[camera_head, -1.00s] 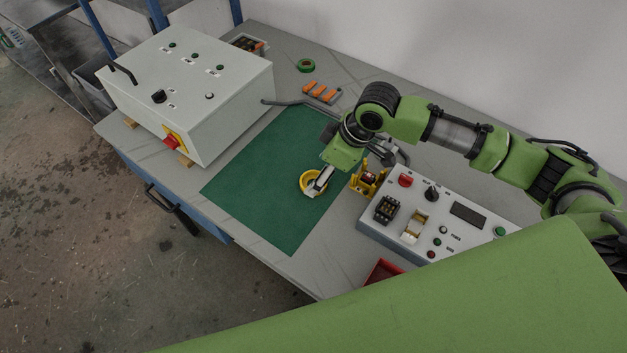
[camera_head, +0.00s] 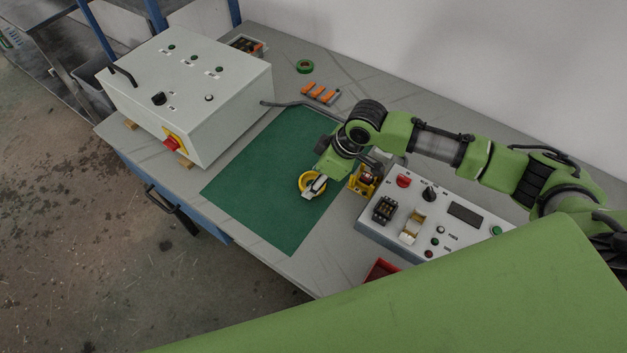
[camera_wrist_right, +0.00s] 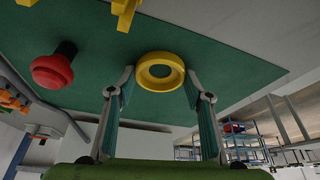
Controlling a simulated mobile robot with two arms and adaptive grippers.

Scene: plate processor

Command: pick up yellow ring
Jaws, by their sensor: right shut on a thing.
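The yellow ring (camera_head: 302,185) is at the green mat's right part in the head view, partly covered by my right gripper (camera_head: 316,189). In the right wrist view the ring (camera_wrist_right: 160,86) sits between the two fingertips of my right gripper (camera_wrist_right: 158,84), one at each outer side. The right gripper is shut on the ring. I cannot tell whether the ring still touches the mat. My left gripper is not in view.
A yellow holder (camera_head: 364,181) is close to my right gripper.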

